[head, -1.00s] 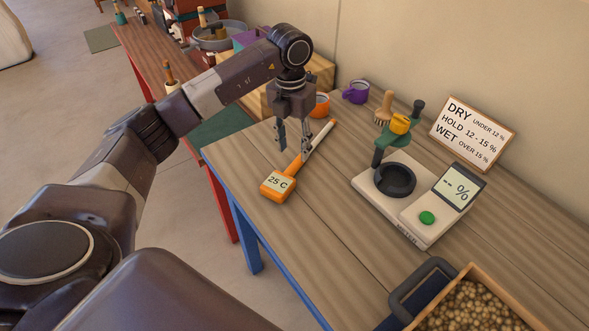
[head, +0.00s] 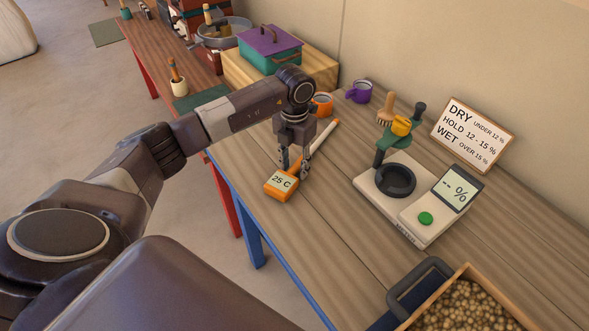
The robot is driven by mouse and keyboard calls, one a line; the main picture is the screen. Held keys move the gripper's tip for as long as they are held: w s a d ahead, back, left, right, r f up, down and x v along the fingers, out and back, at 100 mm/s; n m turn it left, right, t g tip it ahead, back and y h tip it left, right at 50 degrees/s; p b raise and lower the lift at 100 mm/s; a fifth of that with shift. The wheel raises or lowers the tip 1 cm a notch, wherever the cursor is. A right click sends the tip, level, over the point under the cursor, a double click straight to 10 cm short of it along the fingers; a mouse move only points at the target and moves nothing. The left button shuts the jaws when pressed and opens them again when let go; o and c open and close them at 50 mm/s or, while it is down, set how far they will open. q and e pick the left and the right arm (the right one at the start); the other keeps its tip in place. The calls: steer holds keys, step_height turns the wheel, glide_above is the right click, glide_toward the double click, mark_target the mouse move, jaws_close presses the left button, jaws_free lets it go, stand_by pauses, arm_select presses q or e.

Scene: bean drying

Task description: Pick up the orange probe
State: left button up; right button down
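The orange probe (head: 281,187) lies on the wooden table, its body showing "25 C" and its pale rod running up and right. My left gripper (head: 294,171) points down over the probe just behind the display body. Its two fingers are apart, one on each side of the probe's neck, low near the tabletop. The gripper hides the middle of the probe. I cannot tell whether the fingers touch it. My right gripper is out of view.
A moisture meter (head: 437,205) with a green button stands to the right. An orange mug (head: 321,104) and a purple mug (head: 359,91) stand behind the gripper. A bean crate (head: 457,277) is at the lower right. The table between probe and meter is clear.

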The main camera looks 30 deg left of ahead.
arm_select(q)
steer(key=c, duration=0.8)
jaws_close()
steer(key=shift+r, duration=0.1)
